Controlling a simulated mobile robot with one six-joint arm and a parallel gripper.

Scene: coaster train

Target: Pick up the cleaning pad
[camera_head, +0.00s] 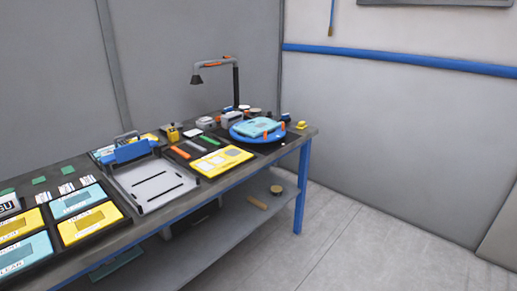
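No thing is plainly recognisable as the cleaning pad at this distance. A light teal flat piece (256,127) lies on a round blue stand (243,136) with orange blocks, at the far right end of the workbench (230,184). Small flat green pieces (39,180) lie at the bench's left back. A green strip (210,140) lies near the middle, beside an orange-red strip (180,152). I cannot tell whether any of these is the pad. My gripper is not in view.
A grey tray with a blue clamp (128,151) and a yellow board (222,161) fill the bench's middle. Yellow and teal labelled trays (93,222) crowd the left. A black lamp-like arm (236,85) rises behind. A lower shelf (225,243) hangs below; floor (385,235) is clear at right.

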